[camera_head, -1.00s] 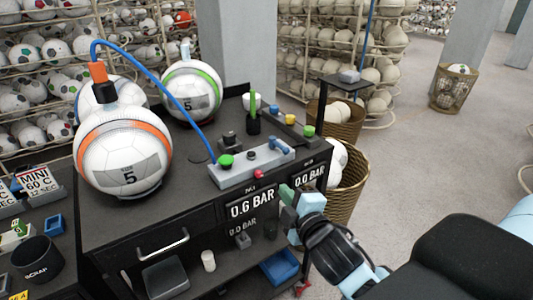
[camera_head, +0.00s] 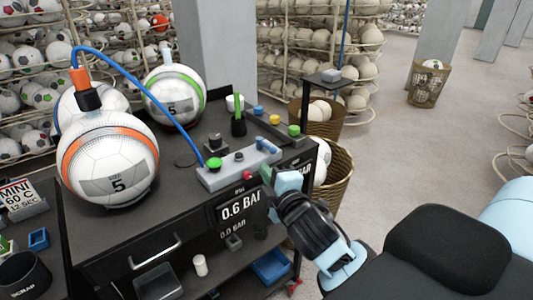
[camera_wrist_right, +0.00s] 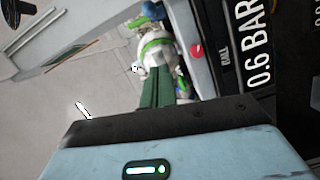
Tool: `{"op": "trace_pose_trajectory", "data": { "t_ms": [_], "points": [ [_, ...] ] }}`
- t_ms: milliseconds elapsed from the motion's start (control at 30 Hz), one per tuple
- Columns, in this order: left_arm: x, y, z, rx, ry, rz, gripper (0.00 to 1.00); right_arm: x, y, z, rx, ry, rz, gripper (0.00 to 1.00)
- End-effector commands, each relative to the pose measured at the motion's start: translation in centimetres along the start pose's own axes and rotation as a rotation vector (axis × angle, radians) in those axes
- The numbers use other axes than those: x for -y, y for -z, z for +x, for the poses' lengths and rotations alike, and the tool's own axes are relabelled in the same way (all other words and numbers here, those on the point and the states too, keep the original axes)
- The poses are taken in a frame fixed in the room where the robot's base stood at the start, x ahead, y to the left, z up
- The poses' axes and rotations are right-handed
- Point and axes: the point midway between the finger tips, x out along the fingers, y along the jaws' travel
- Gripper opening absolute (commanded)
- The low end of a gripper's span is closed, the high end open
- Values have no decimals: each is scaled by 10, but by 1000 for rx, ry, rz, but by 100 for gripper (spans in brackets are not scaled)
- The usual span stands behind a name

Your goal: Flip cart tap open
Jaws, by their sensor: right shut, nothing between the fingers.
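The grey valve block (camera_head: 222,175) lies on the dark cart top, with a green button (camera_head: 214,163) and a red knob (camera_head: 249,179). A blue lever (camera_head: 266,146), which looks like the tap, sits at its right end. My right gripper (camera_head: 266,174) is shut and empty, just in front of the block's right end, below the lever. In the right wrist view its dark green fingers (camera_wrist_right: 158,90) are together, with the red knob (camera_wrist_right: 197,50) to their right. Contact with the lever cannot be made out. My left gripper is out of view.
A blue hose (camera_head: 135,75) arches from the block to a fitting on the orange-striped ball (camera_head: 108,160). A green-striped ball (camera_head: 174,95) stands behind. The pressure display (camera_head: 240,208) reads 0.6 BAR. A wicker basket (camera_head: 335,180) stands right of the cart.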

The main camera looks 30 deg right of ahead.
Motion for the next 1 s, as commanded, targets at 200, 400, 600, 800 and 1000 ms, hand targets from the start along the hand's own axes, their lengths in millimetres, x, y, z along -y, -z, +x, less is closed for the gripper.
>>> {"op": "trace_pose_trajectory", "data": {
  "t_ms": [200, 400, 600, 800, 1000],
  "points": [
    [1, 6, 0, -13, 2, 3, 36, -3, 1, 38, 0, -5, 0, 0],
    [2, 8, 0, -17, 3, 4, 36, -3, 1, 71, 0, -4, 1, 0],
    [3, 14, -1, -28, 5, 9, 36, -3, -20, 84, 2, -3, -2, 0],
    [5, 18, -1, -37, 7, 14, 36, -2, -36, 88, 0, -3, 0, 0],
    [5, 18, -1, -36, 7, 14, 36, -1, -39, 89, -1, -1, 1, 0]
  ]
}}
